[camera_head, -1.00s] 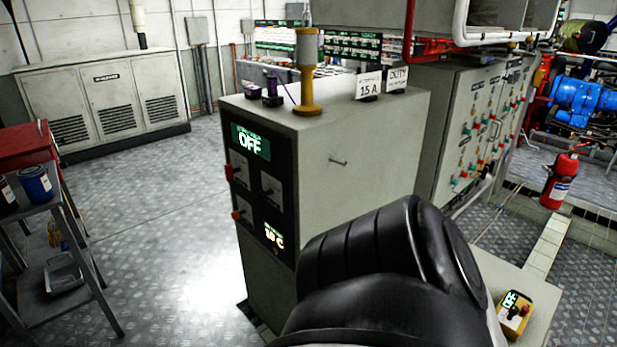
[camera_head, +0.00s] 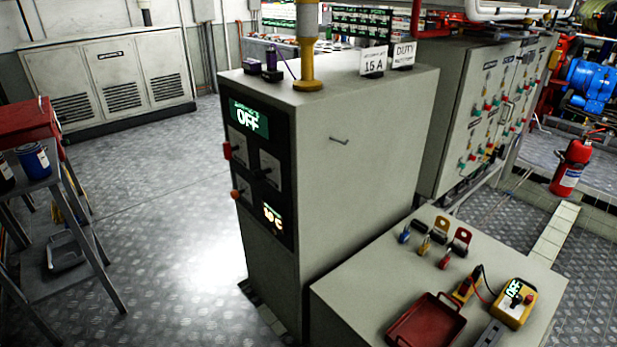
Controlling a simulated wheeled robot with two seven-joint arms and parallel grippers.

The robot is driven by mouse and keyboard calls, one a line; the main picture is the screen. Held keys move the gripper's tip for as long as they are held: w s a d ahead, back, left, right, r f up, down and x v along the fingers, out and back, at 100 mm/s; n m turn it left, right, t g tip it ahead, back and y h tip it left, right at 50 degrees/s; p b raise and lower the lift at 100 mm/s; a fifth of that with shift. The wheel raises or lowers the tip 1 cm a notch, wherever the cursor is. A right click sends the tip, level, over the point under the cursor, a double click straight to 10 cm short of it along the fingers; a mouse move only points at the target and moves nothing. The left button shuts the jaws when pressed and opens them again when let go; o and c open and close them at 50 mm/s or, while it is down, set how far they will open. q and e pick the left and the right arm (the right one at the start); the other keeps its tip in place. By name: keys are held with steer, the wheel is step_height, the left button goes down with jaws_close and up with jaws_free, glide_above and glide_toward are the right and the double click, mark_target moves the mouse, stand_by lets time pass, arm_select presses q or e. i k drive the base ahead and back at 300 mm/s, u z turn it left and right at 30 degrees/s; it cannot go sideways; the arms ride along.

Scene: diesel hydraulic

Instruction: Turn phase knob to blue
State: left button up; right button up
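I cannot tell for sure which knob is the phase knob. The grey cabinet (camera_head: 370,130) has a black front panel (camera_head: 283,220) with a green "OFF" display (camera_head: 249,118), and dark rotary switches below it, one at the middle right (camera_head: 270,170). Their pointer positions are too small to read. A yellow box (camera_head: 514,303) on the low bench also shows "OFF", with a dark knob and a red button. Blue (camera_head: 405,234), yellow (camera_head: 424,246) and red (camera_head: 445,259) small items stand in a row on the bench. Neither gripper is in view.
The low grey bench (camera_head: 350,295) carries a red tray (camera_head: 427,322) and a probe with leads. A steel trolley (camera_head: 60,200) with a red box stands at left. A fire extinguisher (camera_head: 572,166) is at right. The floor left of the cabinet is clear.

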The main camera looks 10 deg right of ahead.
mark_target(258, 175)
steer(key=u, duration=1)
steer(key=i, duration=0.5)
steer(key=z, duration=0.3)
